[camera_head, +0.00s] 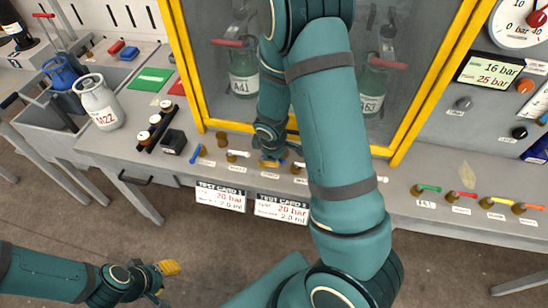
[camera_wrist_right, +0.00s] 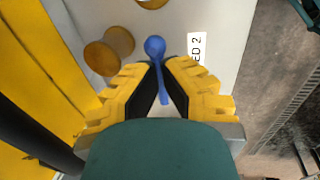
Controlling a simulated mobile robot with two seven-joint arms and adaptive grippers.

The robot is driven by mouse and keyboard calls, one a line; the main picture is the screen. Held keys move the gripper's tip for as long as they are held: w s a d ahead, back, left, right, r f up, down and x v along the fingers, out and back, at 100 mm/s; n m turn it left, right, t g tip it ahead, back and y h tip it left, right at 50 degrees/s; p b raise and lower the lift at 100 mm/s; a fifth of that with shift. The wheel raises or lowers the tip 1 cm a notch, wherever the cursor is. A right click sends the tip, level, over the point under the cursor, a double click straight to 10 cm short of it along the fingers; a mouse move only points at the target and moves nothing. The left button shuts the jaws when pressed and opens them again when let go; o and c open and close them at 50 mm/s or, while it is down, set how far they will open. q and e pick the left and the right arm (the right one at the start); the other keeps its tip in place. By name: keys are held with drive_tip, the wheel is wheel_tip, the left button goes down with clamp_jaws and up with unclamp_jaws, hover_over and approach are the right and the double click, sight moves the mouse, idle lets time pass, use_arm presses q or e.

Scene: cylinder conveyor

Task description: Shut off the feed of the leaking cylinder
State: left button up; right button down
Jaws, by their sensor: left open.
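Two cylinders stand behind the glass of a yellow-framed cabinet: one labelled A41 (camera_head: 243,80) and one partly hidden by my right arm (camera_head: 373,88). No leak is clearly visible. Small valves with coloured levers line the bench front. My right gripper (camera_head: 270,158) is down at this row. In the right wrist view, its yellow-tipped fingers (camera_wrist_right: 160,75) stand close on both sides of a blue lever (camera_wrist_right: 155,48), beside a label ending "ED 2" (camera_wrist_right: 196,50). Whether they grip it is unclear. My left gripper (camera_head: 168,276) is open and empty, low at the left, away from the bench.
A white cylinder marked M22 (camera_head: 99,105) and a blue cylinder (camera_head: 62,72) stand at the left. Two test cards (camera_head: 220,198) hang at the bench front.

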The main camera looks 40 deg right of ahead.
drive_tip(key=shift+s+f, duration=0.1)
drive_tip(key=shift+f, duration=0.05)
drive_tip(key=c, duration=1)
unclamp_jaws()
drive_tip(key=shift+r, duration=0.65)
wheel_tip(320, 180, up, 11)
drive_tip(key=s+a, duration=0.1)
drive_tip(key=shift+s+a+f, duration=0.2)
drive_tip(key=shift+a, duration=0.2)
drive_tip(key=s+a+f+m+y, duration=0.2)
drive_tip(key=s+a+f+m, duration=0.2)
drive_tip(key=a+f, duration=0.5)
drive_tip(key=s+a+f+m+y, duration=0.3)
drive_tip(key=a+f+m, duration=0.3)
drive_tip(key=a+f, duration=0.3)
drive_tip(key=s+a, duration=0.1)
drive_tip(key=a, duration=0.1)
drive_tip(key=shift+a+f, duration=0.35)
